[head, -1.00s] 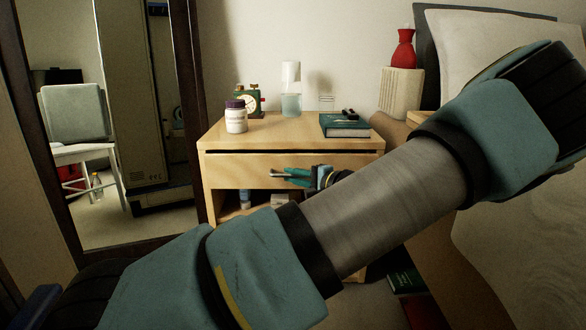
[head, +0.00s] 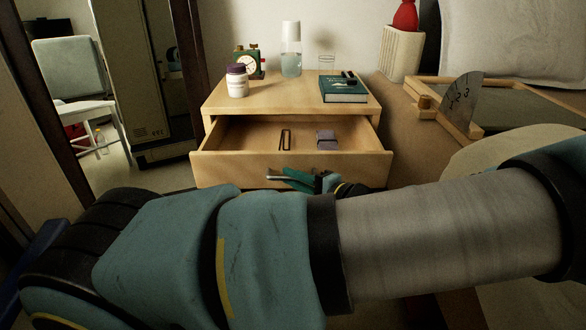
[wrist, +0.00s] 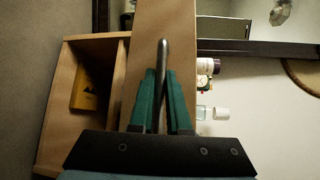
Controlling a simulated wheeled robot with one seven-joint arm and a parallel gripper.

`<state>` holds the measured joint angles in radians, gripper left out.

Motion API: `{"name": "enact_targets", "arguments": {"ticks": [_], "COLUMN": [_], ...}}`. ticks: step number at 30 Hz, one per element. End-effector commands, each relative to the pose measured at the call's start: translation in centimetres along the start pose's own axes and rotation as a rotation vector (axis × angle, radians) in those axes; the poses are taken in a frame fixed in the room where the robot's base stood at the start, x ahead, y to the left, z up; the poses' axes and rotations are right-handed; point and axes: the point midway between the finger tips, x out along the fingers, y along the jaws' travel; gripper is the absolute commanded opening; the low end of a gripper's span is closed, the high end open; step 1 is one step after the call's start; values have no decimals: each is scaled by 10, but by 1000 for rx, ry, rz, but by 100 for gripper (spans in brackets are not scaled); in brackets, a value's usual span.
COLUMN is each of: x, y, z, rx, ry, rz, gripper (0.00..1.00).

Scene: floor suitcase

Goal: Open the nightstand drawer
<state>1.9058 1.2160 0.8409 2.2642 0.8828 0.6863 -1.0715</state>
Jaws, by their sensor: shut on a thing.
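The wooden nightstand (head: 220,96) stands against the back wall. Its drawer (head: 225,173) is pulled well out, and its inside shows. A dark oblong ring-like item (head: 286,139) and a small grey-purple block (head: 327,138) lie in it. My gripper (head: 290,179) is at the middle of the drawer front, its green fingers closed on the metal handle (head: 278,178). In the wrist view the handle (wrist: 162,65) runs between the two fingers (wrist: 161,105), in front of the drawer front (wrist: 150,20).
On the nightstand top are a white pill bottle (head: 237,82), a clock (head: 247,64), a clear bottle (head: 291,50), a glass (head: 326,67) and a teal book (head: 343,90).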

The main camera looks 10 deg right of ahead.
Motion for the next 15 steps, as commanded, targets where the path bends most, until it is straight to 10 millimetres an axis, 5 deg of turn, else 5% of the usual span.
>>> {"name": "enact_targets", "arguments": {"ticks": [11,12,15], "x": [-1,-1,-1], "y": [1,1,1], "z": [0,0,0], "rx": [0,0,0], "ry": [3,3,2], "rz": [1,1,1], "gripper": [0,17,27]}}
